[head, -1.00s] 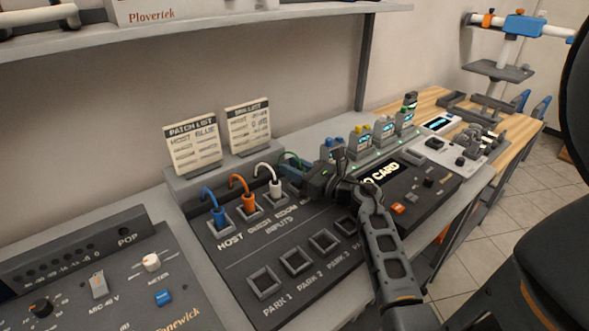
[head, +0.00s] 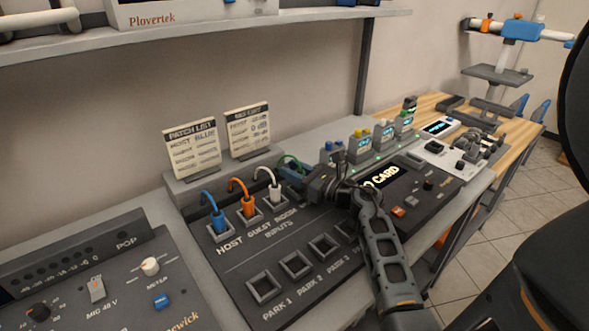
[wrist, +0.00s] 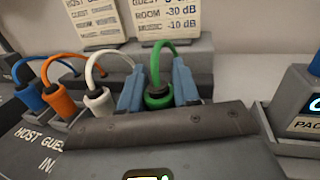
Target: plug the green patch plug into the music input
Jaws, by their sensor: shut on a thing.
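The green patch plug (wrist: 158,98) is upright between the two blue fingers of my gripper (wrist: 157,88) in the wrist view, and its green cable loops up and back. My gripper is shut on it; in the head view my gripper (head: 292,171) is at the right end of the inputs row, just right of the white plug. The green cable (head: 287,158) shows there behind the fingers. The music input is hidden behind my gripper, so I cannot tell whether the plug's lower end is in it.
Blue (head: 218,223), orange (head: 249,208) and white (head: 275,193) plugs stand in the host, guest and room inputs. Empty park sockets (head: 263,285) lie in front. Two list cards (head: 192,147) stand behind on a raised ledge. Small display modules (head: 362,147) stand to the right.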

